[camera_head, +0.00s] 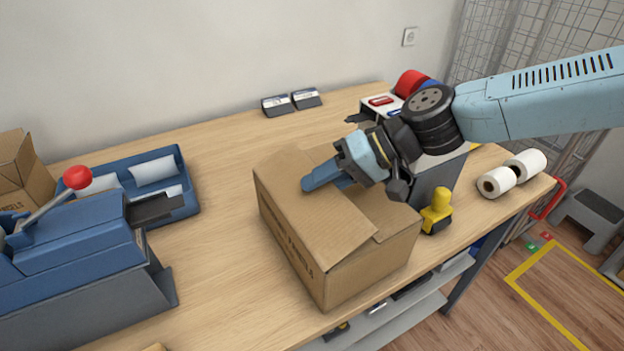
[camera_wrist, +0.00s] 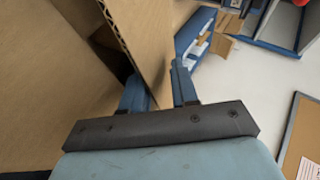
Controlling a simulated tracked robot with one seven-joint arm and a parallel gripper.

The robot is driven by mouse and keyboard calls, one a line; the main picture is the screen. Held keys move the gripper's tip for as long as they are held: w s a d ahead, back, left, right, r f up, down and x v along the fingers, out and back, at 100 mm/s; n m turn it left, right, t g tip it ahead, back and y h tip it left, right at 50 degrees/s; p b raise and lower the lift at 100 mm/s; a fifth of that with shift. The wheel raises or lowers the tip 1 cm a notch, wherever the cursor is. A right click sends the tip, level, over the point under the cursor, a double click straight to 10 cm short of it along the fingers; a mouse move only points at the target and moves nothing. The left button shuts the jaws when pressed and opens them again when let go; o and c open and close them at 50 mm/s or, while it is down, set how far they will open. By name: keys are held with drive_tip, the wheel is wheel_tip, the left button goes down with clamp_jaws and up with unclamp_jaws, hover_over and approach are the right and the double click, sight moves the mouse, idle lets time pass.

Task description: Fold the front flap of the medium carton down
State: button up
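The medium carton (camera_head: 365,268) is a brown cardboard box standing on the counter in the middle of the head view. A wide panel (camera_head: 305,220) covers the left part of its top and slopes slightly. Another panel lies toward the right of the top, partly hidden by my wrist. My gripper (camera_head: 325,178) is above the carton's top, with its blue fingers pointing left. In the wrist view the fingers are apart, on either side of a cardboard flap (camera_wrist: 155,40) with a corrugated edge. I cannot tell whether they touch it. Which flap this is stays unclear.
A blue machine with a red-knobbed lever (camera_head: 75,178) and a blue tray (camera_head: 185,200) stand at the left. A yellow-handled tool (camera_head: 437,210) is close to the carton's right side. White rolls (camera_head: 497,182) lie at the right. Counter between tray and carton is clear.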

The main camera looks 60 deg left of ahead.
drive_tip(key=v, duration=1.2)
drive_tip(key=shift+w+d, duration=0.1)
drive_tip(key=shift+d, duration=0.05)
